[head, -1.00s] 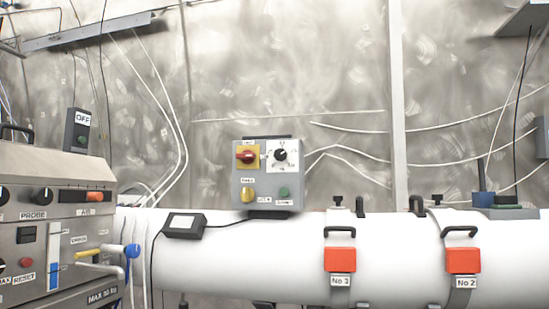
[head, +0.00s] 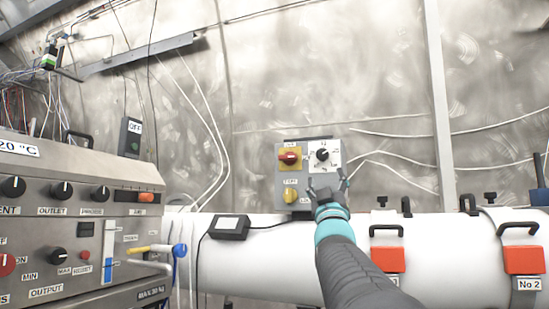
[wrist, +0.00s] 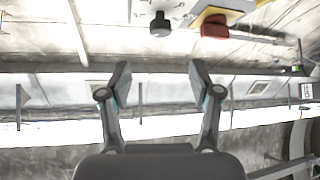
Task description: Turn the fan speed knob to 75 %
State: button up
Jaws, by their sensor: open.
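The fan speed knob appears to be the black knob (head: 322,154) on a white dial plate, at the top right of a grey control box (head: 283,187) on the white pipe. The same black knob (wrist: 160,23) shows at the top of the wrist view. A red switch on a yellow plate (head: 289,157) sits to its left in the head view. My gripper (head: 328,182) is open and empty, just below the knob and apart from it. In the wrist view its two fingers (wrist: 158,80) are spread. My gripper hides the lower right of the box.
A yellow knob (head: 291,194) is on the box's lower left. A dark display (head: 229,226) lies on the pipe (head: 270,262). A grey panel (head: 60,215) with knobs and coloured handles stands at left. Red clamps (head: 388,259) sit on the pipe at right.

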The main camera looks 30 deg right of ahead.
aim_at(322, 154)
jog(key=p+x, duration=0.5)
jog(key=x, duration=0.8)
jog(key=shift+w, duration=0.1)
jog(key=c, duration=1.2)
